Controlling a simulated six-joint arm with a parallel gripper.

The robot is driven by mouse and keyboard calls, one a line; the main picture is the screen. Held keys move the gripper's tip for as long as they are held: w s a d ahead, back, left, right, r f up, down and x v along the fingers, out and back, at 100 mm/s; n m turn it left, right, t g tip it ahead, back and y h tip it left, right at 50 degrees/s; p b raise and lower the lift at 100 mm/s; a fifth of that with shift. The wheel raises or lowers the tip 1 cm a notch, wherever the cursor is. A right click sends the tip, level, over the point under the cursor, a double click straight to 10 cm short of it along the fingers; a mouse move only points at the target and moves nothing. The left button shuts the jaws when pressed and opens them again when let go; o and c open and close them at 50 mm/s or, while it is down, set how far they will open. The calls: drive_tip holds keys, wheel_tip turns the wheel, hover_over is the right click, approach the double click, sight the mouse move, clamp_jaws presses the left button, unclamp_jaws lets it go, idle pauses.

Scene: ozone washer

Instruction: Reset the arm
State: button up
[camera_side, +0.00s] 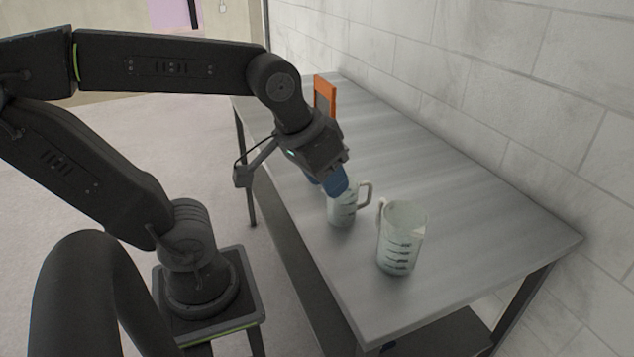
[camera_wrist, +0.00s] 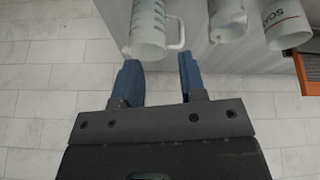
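An orange-framed object (camera_side: 325,92) stands at the far part of the table (camera_side: 470,235). A white container with lettering and a red line (camera_wrist: 288,25) appears only in the wrist view. A tiled wall (camera_side: 520,90) runs along the table's right side. The table's near-right area is clear.

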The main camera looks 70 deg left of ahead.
drive_tip(key=shift+s+d+f+m+t, duration=0.15)
drive_tip(key=shift+s+f+m+t, duration=0.05)
drive_tip(key=shift+s+m, duration=0.35)
drive_tip(key=shift+s+d+f+m+t, duration=0.1)
drive_tip(key=shift+s+f+m+t, duration=0.1)
drive_tip(key=shift+s+m, duration=0.35)
